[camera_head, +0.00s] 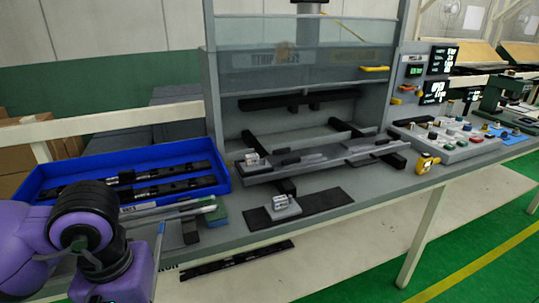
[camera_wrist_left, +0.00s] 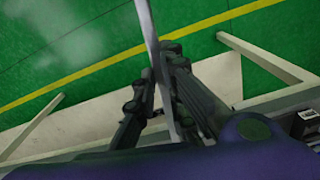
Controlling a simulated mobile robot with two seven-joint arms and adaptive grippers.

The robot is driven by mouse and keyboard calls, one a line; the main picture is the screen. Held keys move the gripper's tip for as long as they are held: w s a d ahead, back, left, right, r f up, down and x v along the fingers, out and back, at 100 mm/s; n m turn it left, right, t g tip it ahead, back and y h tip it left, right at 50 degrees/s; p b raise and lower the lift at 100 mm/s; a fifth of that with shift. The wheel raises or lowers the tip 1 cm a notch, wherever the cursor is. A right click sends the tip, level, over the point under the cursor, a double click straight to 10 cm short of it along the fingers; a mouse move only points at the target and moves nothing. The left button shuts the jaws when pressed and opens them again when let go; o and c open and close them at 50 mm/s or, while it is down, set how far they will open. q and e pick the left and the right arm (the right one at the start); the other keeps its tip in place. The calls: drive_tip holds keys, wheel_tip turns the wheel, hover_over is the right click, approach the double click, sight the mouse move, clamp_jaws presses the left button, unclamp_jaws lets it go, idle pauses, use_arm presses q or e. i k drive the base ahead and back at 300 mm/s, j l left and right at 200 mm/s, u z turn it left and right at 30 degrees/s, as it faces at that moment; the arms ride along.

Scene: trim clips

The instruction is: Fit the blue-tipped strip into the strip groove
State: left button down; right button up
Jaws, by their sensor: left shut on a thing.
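My left gripper (camera_wrist_left: 162,75) is shut on a thin grey strip (camera_wrist_left: 150,28), which passes between its dark fingers and runs out of the top of the left wrist view. In the head view the strip (camera_head: 157,258) stands nearly upright beside my purple wrist at the lower left, with a blue tip (camera_head: 162,227) at its upper end. The fingers are hidden there behind the wrist. A long grey rail (camera_head: 318,161) lies on the bench fixture, right of and beyond the strip and apart from it. I cannot make out the strip groove for certain. My right gripper is not in view.
A blue tray (camera_head: 40,187) with dark parts lies at the left of the bench. Light strips (camera_head: 165,209) lie in front of it. A dark plate (camera_head: 325,201) with a small metal block (camera_head: 284,207) is near the front edge. A yellow tape measure (camera_head: 427,163) lies right.

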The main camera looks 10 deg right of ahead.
sight(339, 154)
drive_tip(key=z, duration=1.05)
drive_tip(key=i+j+z, duration=0.1)
drive_tip(key=i+z, duration=0.25)
drive_tip(key=i+j+z, duration=0.15)
drive_tip(key=z, duration=0.25)
